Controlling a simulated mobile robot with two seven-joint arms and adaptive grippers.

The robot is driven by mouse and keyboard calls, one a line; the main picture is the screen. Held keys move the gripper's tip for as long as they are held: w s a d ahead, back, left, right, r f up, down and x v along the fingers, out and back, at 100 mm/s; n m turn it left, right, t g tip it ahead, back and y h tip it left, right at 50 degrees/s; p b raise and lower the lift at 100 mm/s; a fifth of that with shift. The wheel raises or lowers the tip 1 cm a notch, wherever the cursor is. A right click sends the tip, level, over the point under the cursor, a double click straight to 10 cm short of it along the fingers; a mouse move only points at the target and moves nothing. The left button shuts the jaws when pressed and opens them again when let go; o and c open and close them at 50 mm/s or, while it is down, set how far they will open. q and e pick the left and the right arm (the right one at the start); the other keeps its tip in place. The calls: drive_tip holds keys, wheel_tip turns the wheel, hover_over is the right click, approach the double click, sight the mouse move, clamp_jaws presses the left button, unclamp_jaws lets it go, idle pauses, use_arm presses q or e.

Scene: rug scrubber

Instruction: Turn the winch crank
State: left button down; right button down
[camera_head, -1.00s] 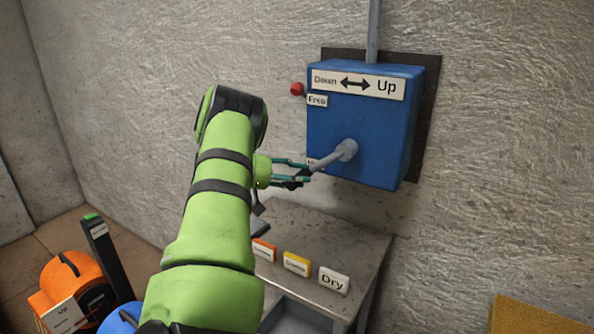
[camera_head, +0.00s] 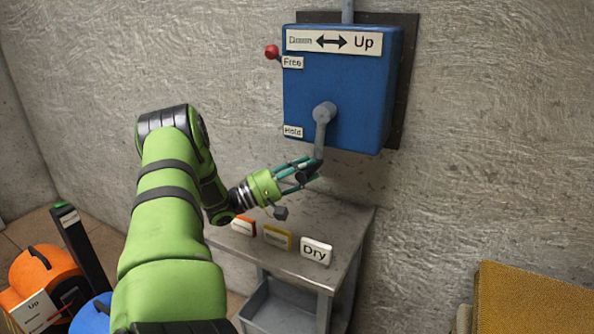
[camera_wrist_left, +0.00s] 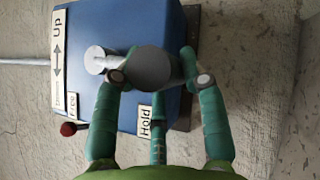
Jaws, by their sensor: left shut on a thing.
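The blue winch box (camera_head: 345,80) is fixed to the wall, with a "Down ↔ Up" sign (camera_head: 334,41) on its front. Its grey crank (camera_head: 321,128) comes out of the lower front and its arm points down. My left gripper (camera_head: 308,172) is shut on the crank's lower end, just below the box. In the left wrist view (camera_wrist_left: 160,80) the teal fingers sit on both sides of the dark round handle end (camera_wrist_left: 158,62). The red-knobbed lever (camera_head: 272,52) is beside the "Free" label (camera_head: 292,62); the "Hold" label (camera_head: 293,131) is lower. My right gripper is not in view.
A grey metal table (camera_head: 345,225) stands below the box with orange, yellow and white "Dry" (camera_head: 316,251) signs. An orange machine (camera_head: 45,275) is at lower left. A yellow-brown rug-like surface (camera_head: 530,300) is at lower right.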

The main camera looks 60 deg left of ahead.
use_arm(q)
drive_tip(key=shift+w+d+f+n, duration=0.15)
drive_tip(key=shift+d+f+n, duration=0.15)
drive_tip(key=shift+d+n, duration=0.1)
drive_tip(key=shift+t, duration=0.3)
drive_tip(key=c, duration=0.7)
unclamp_jaws()
drive_tip(key=shift+f, duration=0.1)
drive_tip(key=shift+w+a, duration=0.1)
drive_tip(key=shift+a, duration=0.05)
drive_tip(key=v, duration=1.2)
